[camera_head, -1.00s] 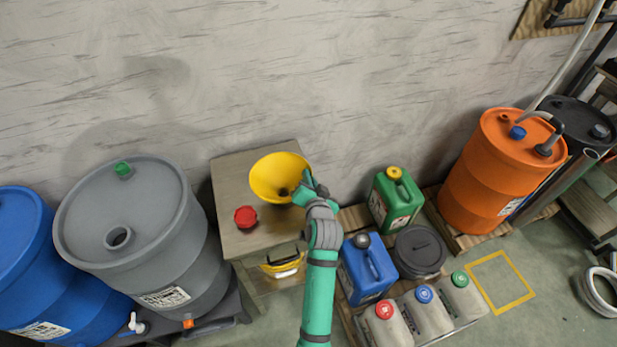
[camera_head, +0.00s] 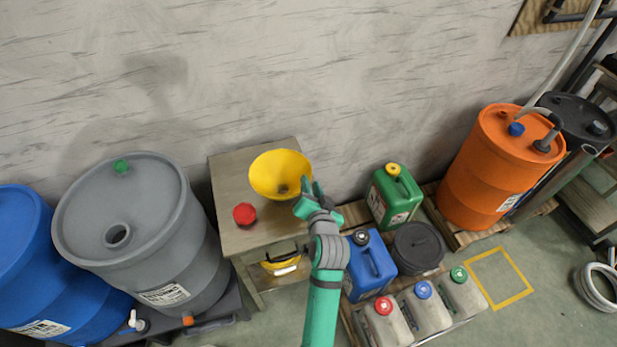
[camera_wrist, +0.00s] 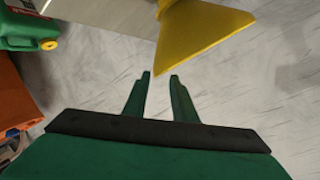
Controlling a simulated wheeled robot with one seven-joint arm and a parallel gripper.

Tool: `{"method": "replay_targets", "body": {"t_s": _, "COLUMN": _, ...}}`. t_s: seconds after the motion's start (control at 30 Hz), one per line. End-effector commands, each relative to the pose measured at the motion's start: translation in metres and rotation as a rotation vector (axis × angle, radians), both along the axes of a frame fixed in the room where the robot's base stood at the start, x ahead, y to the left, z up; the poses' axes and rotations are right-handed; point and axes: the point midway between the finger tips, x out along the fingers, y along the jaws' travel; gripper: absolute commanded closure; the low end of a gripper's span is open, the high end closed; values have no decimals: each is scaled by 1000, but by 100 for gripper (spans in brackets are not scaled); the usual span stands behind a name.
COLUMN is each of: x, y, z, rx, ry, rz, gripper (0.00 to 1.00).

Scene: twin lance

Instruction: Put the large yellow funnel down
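In the wrist view the yellow funnel (camera_wrist: 198,35) is beyond the fingertips.
A red cap (camera_head: 244,213) lies on the table left of the funnel. A grey drum (camera_head: 135,215) stands left of the table. A green canister (camera_head: 394,196) and a blue canister (camera_head: 368,264) stand to the right. The wall is close behind.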

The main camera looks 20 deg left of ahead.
Motion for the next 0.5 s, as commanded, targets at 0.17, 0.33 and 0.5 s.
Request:
{"method": "replay_targets", "body": {"t_s": 0.17, "x": -28, "y": -12, "z": 10, "rx": 0, "ry": 0, "rz": 0, "gripper": 75}}
{"method": "replay_targets", "body": {"t_s": 0.33, "x": -43, "y": -20, "z": 16, "rx": -1, "ry": 0, "rz": 0, "gripper": 75}}
{"method": "replay_targets", "body": {"t_s": 0.5, "x": -55, "y": -26, "z": 11, "rx": -9, "ry": 0, "rz": -11, "gripper": 75}}
